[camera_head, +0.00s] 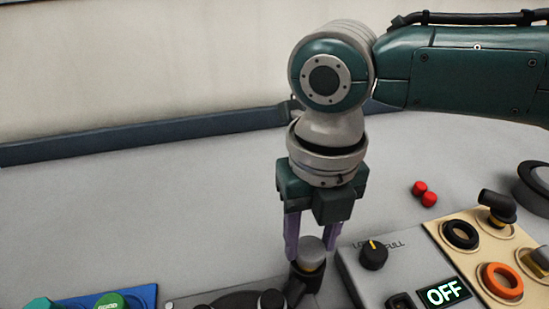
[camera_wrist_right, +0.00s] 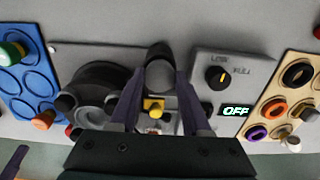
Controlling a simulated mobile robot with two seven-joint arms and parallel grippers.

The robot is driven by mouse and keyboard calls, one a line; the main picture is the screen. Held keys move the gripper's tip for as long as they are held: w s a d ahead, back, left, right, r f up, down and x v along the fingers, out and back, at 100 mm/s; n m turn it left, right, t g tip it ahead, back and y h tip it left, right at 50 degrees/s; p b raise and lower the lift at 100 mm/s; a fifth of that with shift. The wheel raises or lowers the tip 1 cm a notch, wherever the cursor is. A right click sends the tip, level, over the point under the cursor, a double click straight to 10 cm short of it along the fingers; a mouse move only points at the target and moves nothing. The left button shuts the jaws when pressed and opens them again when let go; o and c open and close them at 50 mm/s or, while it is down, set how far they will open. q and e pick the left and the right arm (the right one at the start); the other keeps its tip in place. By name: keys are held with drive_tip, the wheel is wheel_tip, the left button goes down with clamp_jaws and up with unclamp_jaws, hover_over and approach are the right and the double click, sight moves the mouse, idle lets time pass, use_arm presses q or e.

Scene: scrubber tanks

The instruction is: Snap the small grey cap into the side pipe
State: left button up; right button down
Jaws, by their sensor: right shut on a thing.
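The small grey cap (camera_head: 311,247) is between the fingers of my right gripper (camera_head: 308,255), which is shut on it. In the right wrist view the grey cap (camera_wrist_right: 160,76) shows between the purple fingers, in line with the dark pipe. I cannot tell whether it is seated. A purple finger-like strip (camera_wrist_right: 14,162) at the lower left of the wrist view looks like part of my left gripper; its opening is hidden.
A grey box with a black knob (camera_head: 373,255) and an OFF display (camera_head: 443,292) stands close right of the gripper. A beige tray (camera_head: 470,256) holds several rings and fittings. A blue tray (camera_head: 146,293) lies left. The left table area is clear.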

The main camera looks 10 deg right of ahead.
drive_tip(key=shift+f+b, duration=0.3)
drive_tip(key=shift+f, duration=0.15)
idle(0.6)
drive_tip(key=shift+f, duration=0.1)
idle(0.4)
unclamp_jaws()
idle(0.6)
wheel_tip(320, 180, up, 3)
drive_tip(key=p, duration=0.2)
drive_tip(key=shift+p, duration=0.4)
wheel_tip(320, 180, up, 4)
drive_tip(key=p, duration=0.4)
idle(0.5)
